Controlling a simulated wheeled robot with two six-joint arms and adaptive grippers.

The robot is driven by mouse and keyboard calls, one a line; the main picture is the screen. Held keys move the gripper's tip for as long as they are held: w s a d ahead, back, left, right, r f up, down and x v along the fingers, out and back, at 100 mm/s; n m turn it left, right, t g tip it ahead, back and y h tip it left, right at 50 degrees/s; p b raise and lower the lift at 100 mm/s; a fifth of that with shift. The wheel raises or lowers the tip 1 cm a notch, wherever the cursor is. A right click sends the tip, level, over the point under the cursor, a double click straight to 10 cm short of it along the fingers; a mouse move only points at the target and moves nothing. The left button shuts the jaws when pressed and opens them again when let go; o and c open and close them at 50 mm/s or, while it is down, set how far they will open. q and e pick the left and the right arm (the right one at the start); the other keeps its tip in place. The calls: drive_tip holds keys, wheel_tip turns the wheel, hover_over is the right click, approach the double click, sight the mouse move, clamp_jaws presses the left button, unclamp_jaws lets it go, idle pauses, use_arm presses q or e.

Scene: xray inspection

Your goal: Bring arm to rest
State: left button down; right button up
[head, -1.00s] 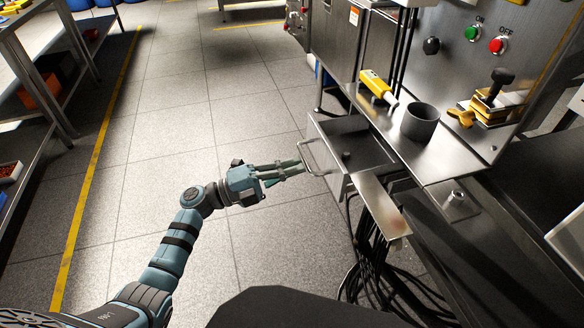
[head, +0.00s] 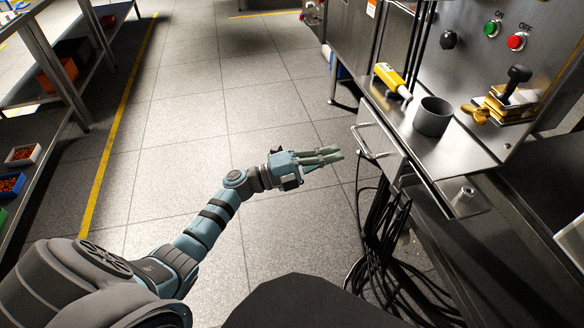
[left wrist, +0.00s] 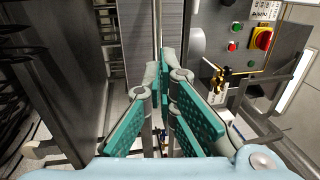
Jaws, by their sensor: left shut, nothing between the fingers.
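My left arm comes in from the lower left in the head view. Its gripper (head: 333,154) is shut and empty, over open floor just left of the drawer handle (head: 368,145), with a small gap between them. The drawer front (head: 384,132) sits close under the edge of the steel counter, and its inside is hidden. In the left wrist view the gripper's green-padded fingers (left wrist: 163,75) meet at the tips with nothing between them. My right gripper is not in view.
Black cables (head: 375,240) hang below. Shelves (head: 60,75) with bins stand at the left. The floor between is clear.

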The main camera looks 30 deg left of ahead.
use_arm(q)
drive_tip(key=v, duration=1)
drive_tip(key=w+a+f+n+t+y, duration=0.35)
drive_tip(key=a+f+n+y, duration=0.35)
drive_tip(key=a+n+y, duration=0.25)
drive_tip(key=s+a+f+n+g+y, duration=0.1)
drive_tip(key=s+a+f+n+y, duration=0.15)
drive_tip(key=f, duration=0.35)
drive_tip(key=s+a+f+n+g+y, duration=0.1)
drive_tip(key=a+f+n+g+y, duration=0.1)
drive_tip(key=f+n, duration=0.25)
drive_tip(key=s+a+f+n+g+y, duration=0.1)
drive_tip(key=s+a+f+n+y, duration=0.15)
drive_tip(key=f, duration=0.35)
drive_tip(key=s+d+f+n+g, duration=0.3)
drive_tip(key=s+f+g, duration=0.2)
drive_tip(key=s+f, duration=0.65)
drive_tip(key=s+d+f+n+g, duration=0.45)
drive_tip(key=s+f, duration=0.45)
drive_tip(key=s, duration=0.5)
drive_tip(key=s+d+f+g, duration=0.35)
drive_tip(key=s+d, duration=0.35)
drive_tip(key=s, duration=0.4)
wheel_tip(320, 180, up, 15)
drive_tip(key=s+d+h+p, duration=0.1)
drive_tip(key=p, duration=1.4)
drive_tip(key=shift+s+d+t, duration=0.25)
drive_tip(key=shift+s+t, duration=0.1)
